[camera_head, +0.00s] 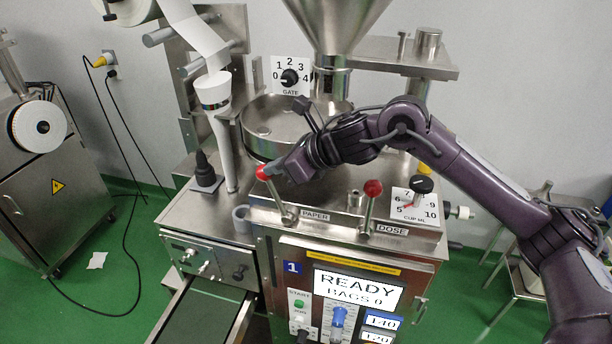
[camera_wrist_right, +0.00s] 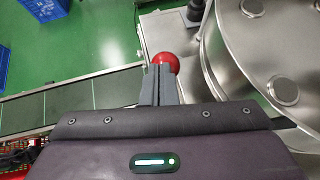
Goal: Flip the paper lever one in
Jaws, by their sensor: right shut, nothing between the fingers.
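The paper lever (camera_head: 278,193) stands on the machine's front ledge above the PAPER label (camera_head: 315,216). It has a red ball knob and leans to the left in the head view. My right gripper (camera_head: 268,172) is shut and empty, with its fingertips right at the knob. In the right wrist view the red knob (camera_wrist_right: 166,61) shows just beyond the closed fingertips (camera_wrist_right: 158,72). I cannot tell whether they touch. My left gripper is not in view.
The dose lever (camera_head: 370,205), also red-knobbed, stands to the right. A cup dial (camera_head: 422,185) is beyond it. A round metal pan (camera_head: 262,128) and a hopper (camera_head: 335,25) rise behind. A screen (camera_head: 357,289) reads READY, BAGS 0. A conveyor (camera_head: 205,315) extends at lower left.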

